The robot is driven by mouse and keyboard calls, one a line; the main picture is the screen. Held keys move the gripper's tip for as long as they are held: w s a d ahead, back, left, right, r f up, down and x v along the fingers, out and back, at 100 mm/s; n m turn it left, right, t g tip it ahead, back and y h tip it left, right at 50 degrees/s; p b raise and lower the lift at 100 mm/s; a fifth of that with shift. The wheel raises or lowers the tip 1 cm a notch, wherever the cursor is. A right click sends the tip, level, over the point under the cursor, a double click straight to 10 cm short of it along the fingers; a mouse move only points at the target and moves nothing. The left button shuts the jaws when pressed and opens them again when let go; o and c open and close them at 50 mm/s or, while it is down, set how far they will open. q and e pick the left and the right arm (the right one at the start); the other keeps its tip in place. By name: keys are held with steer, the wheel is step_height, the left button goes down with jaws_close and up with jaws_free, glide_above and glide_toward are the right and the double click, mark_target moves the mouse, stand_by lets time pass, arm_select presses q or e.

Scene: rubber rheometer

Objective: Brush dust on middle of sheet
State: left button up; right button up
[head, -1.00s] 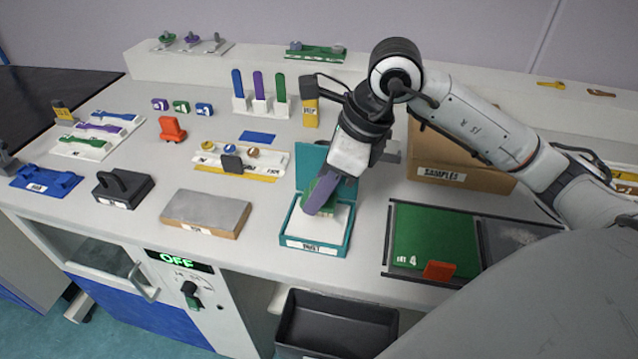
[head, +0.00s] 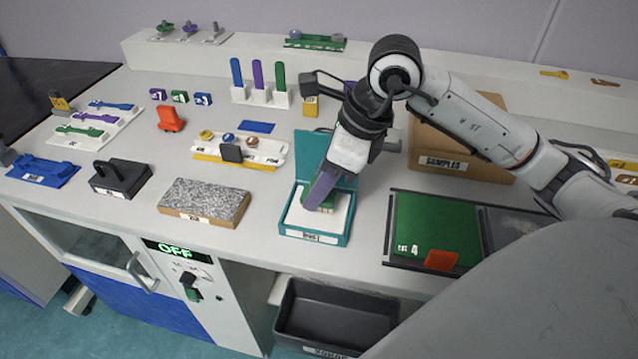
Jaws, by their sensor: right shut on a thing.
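A green sheet (head: 438,222) marked as lot 4 lies in a dark-framed tray on the right of the bench, with an orange tab (head: 441,260) at its front edge. An open teal box (head: 312,237) with a white inside and its lid raised stands left of the sheet. My right gripper (head: 318,192) points down into this box. It is shut on a small green block (head: 329,204), mostly hidden by the fingers, low over or touching the white inside; I cannot tell which. My left gripper is not in view.
A cardboard samples box (head: 462,167) stands behind the sheet. A speckled slab (head: 205,200) and a black handled block (head: 121,180) lie on the left. Upright coloured tools (head: 258,78) stand at the back. A dark bin (head: 335,315) is below the front edge.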

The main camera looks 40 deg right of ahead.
steer(key=shift+f+b, duration=0.45)
steer(key=shift+f, duration=0.05)
stand_by(1.7)
steer(key=shift+r+p, duration=2.3)
steer(key=shift+r, duration=1.25)
